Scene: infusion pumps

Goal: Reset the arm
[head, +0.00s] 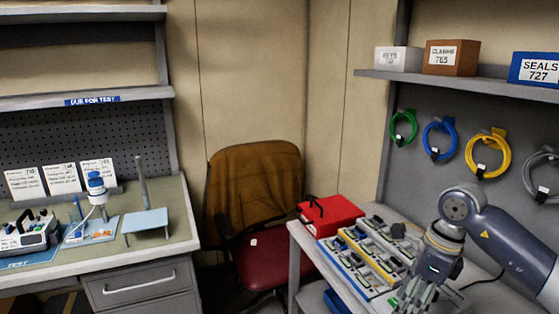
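My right arm comes in from the right edge and bends downward at its elbow. My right gripper (412,294) points down over the near right part of the right-hand table, in front of the rows of small devices. Its fingertips are close to the bottom edge of the picture, and whether they are apart or closed is unclear. I see nothing clearly held in it. My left arm and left gripper are not in view.
The right-hand table (299,242) holds a red case (330,216) and racks of small devices (366,252). A chair (262,240) with a brown jacket stands between the benches. The left bench (165,245) holds a pump (28,238) and a small stand.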

